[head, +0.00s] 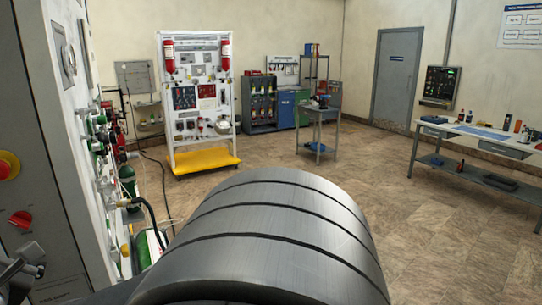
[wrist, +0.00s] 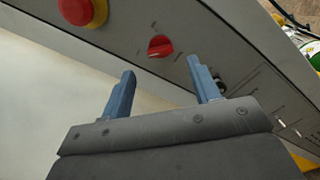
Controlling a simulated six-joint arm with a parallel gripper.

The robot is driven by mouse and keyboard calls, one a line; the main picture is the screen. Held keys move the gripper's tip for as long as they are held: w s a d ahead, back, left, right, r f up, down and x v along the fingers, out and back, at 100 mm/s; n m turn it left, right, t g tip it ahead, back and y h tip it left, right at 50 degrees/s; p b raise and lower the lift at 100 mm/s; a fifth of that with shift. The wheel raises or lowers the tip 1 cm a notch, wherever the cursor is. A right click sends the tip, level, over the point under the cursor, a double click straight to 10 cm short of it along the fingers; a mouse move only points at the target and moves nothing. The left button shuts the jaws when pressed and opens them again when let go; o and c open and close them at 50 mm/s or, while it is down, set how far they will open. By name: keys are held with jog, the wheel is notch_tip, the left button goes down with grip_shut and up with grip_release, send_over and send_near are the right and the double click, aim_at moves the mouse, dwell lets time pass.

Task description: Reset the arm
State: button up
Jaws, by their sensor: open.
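My gripper (wrist: 161,84) shows in the wrist view with its two blue-grey fingers spread apart. It is open, and nothing is seen between the fingers. A grey panel lies beyond the fingertips. It carries a red rotary knob (wrist: 160,46), which appears just past the gap between the fingers, and a red emergency button on a yellow base (wrist: 84,10) at upper left. In the head view the same panel stands at the far left with the red knob (head: 20,219) and the red-and-yellow button (head: 8,166). A large dark curved part of my arm fills the bottom middle of the head view.
Valves and fittings (head: 105,150) line the trainer's side, with green cylinders (head: 128,182) below. A white panel rack on a yellow base (head: 205,160), a small cart (head: 320,115) and a workbench (head: 485,140) stand farther off. The brown floor between them is open.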

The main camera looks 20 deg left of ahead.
aim_at(18, 225)
jog(key=v, duration=1.2)
jog(key=x, duration=1.7)
jog(key=shift+w+a, duration=0.15)
jog(key=shift+w, duration=0.1)
jog(key=shift+s+m, duration=0.15)
jog(key=shift+m, duration=0.75)
jog(key=m, duration=0.5)
jog(key=shift+m, duration=0.3)
jog(key=m, duration=0.3)
jog(key=shift+m, duration=2.4)
